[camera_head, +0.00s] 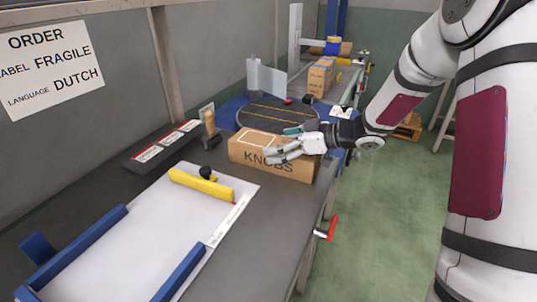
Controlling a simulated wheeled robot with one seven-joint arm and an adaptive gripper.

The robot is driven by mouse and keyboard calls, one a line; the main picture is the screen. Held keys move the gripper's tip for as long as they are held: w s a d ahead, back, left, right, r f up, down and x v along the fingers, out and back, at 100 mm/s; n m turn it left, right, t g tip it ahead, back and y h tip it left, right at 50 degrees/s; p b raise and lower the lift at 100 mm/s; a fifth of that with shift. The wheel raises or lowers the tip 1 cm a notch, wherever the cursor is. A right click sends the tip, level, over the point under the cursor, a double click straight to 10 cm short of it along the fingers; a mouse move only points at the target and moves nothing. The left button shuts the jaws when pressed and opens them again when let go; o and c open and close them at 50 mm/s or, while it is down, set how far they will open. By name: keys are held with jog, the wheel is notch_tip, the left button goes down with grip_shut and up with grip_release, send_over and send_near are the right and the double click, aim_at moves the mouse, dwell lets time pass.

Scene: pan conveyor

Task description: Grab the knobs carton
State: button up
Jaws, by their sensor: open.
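The knobs carton (245,151) is a brown cardboard box with "KNOBS" printed on its near side and a pale rectangle outlined on its top. It sits on the dark grey bench top beyond the white board. My gripper (272,147) reaches in from the right, over the right part of the carton. Its fingers are open and hide part of the top and some of the lettering. I cannot tell whether the fingers touch the carton.
A white board (130,235) with blue side rails and a yellow bar (202,185) lies in front. A label holder (163,145) stands left of the carton. A red-handled lever (332,228) juts from the bench's right edge.

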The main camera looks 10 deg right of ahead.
jog(key=c, duration=1.3)
jog(key=shift+c, duration=0.6)
jog(key=shift+r, duration=0.15)
